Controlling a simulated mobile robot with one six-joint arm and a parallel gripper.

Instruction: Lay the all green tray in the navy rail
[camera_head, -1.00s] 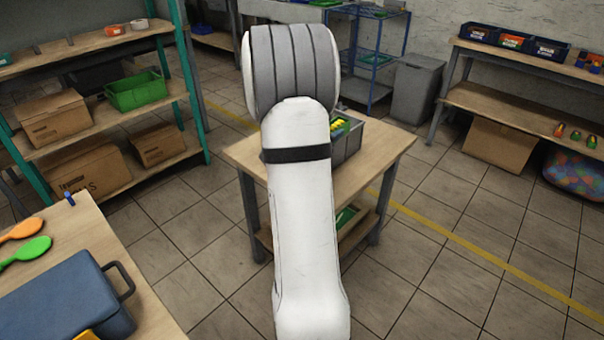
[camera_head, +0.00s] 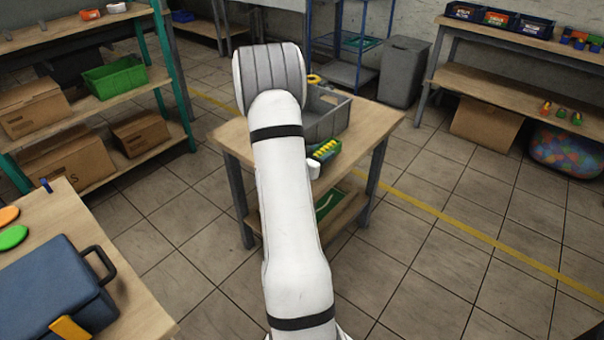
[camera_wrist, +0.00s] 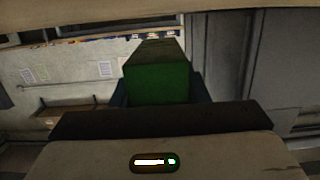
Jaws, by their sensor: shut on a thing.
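My own arm hides part of the tray and most of the gripper in the head view. I cannot make out a navy rail for certain in either view.
A grey crate (camera_head: 328,115) stands on the small wooden table (camera_head: 375,125), with a green item (camera_head: 328,203) on its lower shelf. A blue case (camera_head: 50,295) lies on the left table. Navy bins (camera_head: 500,20) stand on the back right bench. Open floor lies right.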

